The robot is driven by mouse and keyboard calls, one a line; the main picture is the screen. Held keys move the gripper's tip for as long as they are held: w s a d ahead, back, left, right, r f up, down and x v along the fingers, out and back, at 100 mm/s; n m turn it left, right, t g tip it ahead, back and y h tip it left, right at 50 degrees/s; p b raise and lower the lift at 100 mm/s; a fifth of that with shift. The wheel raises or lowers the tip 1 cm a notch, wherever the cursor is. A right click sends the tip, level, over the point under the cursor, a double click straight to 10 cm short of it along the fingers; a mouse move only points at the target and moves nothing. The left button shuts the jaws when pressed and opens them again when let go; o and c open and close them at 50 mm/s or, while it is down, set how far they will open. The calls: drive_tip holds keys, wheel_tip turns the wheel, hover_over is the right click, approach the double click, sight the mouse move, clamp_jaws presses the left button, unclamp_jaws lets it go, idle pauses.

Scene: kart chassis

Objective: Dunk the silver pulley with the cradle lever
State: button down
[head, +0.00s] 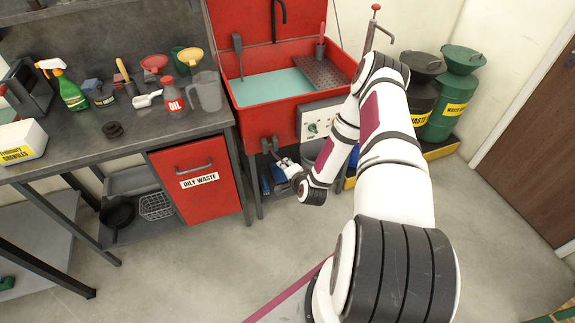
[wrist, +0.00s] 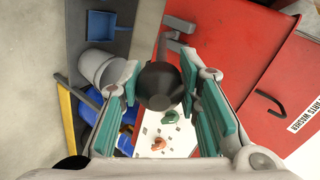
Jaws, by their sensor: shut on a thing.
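My gripper (head: 291,166) is low in front of the red parts washer (head: 285,115), beside its white control panel. In the wrist view its teal-padded fingers (wrist: 158,92) are closed on a dark, rounded, knob-like thing (wrist: 160,85); whether this belongs to a lever I cannot tell. A grey upright lever with a red knob (head: 375,8) stands at the washer's right side, partly behind my arm. A dark perforated rack (head: 325,78) lies at the right of the washer's basin. I cannot make out the silver pulley in either view.
Grey fittings (wrist: 178,27) stick out from the washer's front near my gripper. The panel (head: 318,122) carries green and red controls. A red oily-waste cabinet (head: 195,185) stands left. Waste drums (head: 447,95) stand right.

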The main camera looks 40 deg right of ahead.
drive_tip(key=shift+s+a+f, duration=0.1)
drive_tip(key=shift+s+f, duration=0.05)
drive_tip(key=shift+f, duration=0.25)
drive_tip(key=c, duration=1.2)
unclamp_jaws()
drive_tip(key=shift+o, duration=0.2)
drive_tip(key=shift+r, duration=0.1)
drive_tip(key=v, duration=1.1)
drive_tip(key=shift+s, duration=0.45)
drive_tip(key=shift+w, duration=0.1)
